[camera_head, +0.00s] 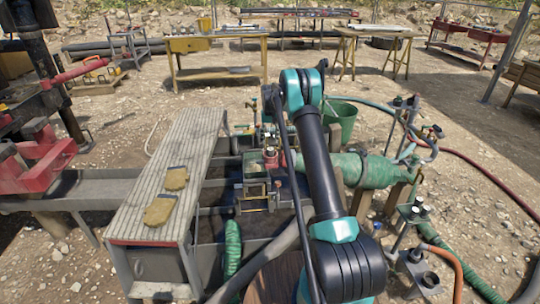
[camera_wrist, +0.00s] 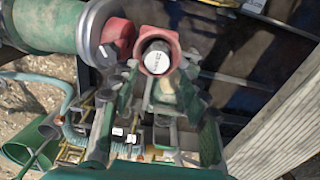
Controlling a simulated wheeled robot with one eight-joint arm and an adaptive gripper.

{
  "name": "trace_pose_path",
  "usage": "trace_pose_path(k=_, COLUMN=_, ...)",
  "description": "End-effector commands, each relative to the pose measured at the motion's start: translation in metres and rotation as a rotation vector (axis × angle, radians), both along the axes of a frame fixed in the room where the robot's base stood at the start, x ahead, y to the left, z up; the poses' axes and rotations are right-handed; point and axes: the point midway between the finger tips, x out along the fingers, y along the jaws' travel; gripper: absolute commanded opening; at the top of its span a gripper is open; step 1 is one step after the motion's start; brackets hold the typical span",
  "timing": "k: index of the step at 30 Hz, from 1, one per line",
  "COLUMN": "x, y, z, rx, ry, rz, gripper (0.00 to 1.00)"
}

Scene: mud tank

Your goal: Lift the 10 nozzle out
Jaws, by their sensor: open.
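In the wrist view, a red square-mouthed fitting (camera_wrist: 157,42) holds a dark round piece with a white labelled end (camera_wrist: 158,63); its print is too small to read. My gripper (camera_wrist: 158,92) is open, its green-grey fingers spread to either side just below that fitting in the picture. I see nothing held between them. Small pieces with white labels (camera_wrist: 118,131) show lower down, beyond the fingers; I cannot tell which piece is the 10 nozzle. In the head view, a red fitting (camera_head: 270,158) sits beside the green cylinder (camera_head: 365,168). My arm hides much of the gripper area there.
A slatted walkway (camera_head: 175,165) with two tan gloves (camera_head: 160,209) runs along the left of the tank. A green bucket (camera_head: 340,121) stands behind the cylinder. Hoses and valve stands (camera_head: 415,212) crowd the right. Yellow work tables (camera_head: 205,47) stand farther back.

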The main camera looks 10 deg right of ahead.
Motion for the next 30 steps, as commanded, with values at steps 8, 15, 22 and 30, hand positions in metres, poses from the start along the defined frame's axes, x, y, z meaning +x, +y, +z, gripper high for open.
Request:
trace_pose_path(k=8, x=0.000, y=0.000, z=-0.017, rx=0.000, ry=0.000, rz=0.000, gripper=0.45)
trace_pose_path(k=15, x=0.003, y=-0.003, z=-0.046, rx=0.000, ry=0.000, rz=0.000, gripper=0.45)
trace_pose_path(k=22, x=0.003, y=-0.003, z=-0.066, rx=0.000, ry=0.000, rz=0.000, gripper=0.45)
trace_pose_path(k=30, x=0.003, y=-0.003, z=-0.066, rx=0.000, ry=0.000, rz=0.000, gripper=0.32)
